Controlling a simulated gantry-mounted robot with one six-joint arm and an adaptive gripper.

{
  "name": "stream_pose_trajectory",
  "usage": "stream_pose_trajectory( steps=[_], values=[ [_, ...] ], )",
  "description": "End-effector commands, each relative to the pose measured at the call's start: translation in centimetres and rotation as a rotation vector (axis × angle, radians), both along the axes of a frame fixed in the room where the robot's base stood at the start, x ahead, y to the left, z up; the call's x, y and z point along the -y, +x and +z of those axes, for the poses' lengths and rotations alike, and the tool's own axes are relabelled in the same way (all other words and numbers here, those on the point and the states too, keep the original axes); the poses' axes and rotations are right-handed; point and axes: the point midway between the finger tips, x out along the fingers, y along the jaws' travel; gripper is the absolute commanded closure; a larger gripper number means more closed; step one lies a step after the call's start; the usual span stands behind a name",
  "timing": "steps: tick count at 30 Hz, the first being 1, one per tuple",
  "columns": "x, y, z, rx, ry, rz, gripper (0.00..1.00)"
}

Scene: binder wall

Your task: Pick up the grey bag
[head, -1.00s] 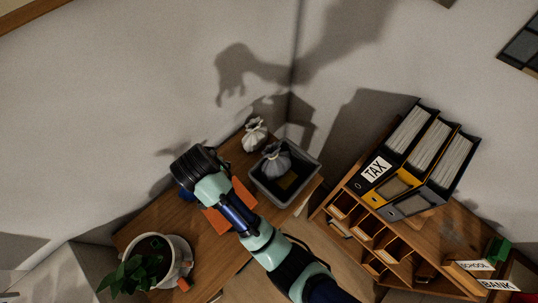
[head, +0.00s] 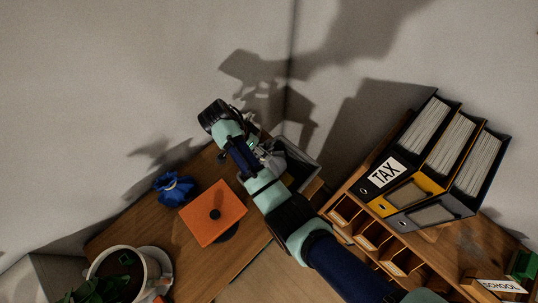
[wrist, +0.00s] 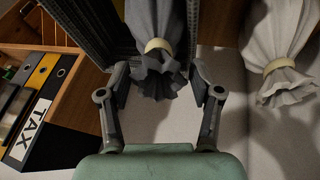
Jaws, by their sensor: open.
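The grey bag (wrist: 158,78), tied with a pale band around its neck, shows in the middle of the wrist view. Its gathered ruffle lies between the two fingers of my gripper (wrist: 160,76). The fingers stand apart on either side, with a visible gap to the cloth, so my gripper is open. The bag's body runs up out of the frame beside the dark ribbed wall of a bin. In the head view my arm hides the bag.
A whitish bag (wrist: 280,70) is close by on the right in the wrist view. The grey bin (head: 302,163) is partly behind my arm. A blue bag (head: 174,189), an orange square (head: 213,213) and a potted plant (head: 122,272) are to the left. Binders (head: 426,152) stand on the right.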

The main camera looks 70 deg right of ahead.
Motion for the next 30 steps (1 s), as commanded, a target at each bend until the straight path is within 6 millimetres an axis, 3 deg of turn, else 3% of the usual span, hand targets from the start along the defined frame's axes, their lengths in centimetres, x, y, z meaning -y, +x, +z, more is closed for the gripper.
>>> stream_pose_trajectory(
  steps=[4,11,23,30],
  values=[
    [0.4,-1.2,-2.5,-0.004,0.003,-0.002,0.36],
    [0.5,-1.3,-2.9,-0.001,0.001,0.001,0.36],
    [0.5,-1.3,-2.8,-0.001,0.001,0.001,1.00],
    [0.5,-1.3,-2.8,-0.001,0.001,0.001,1.00]
  ],
)
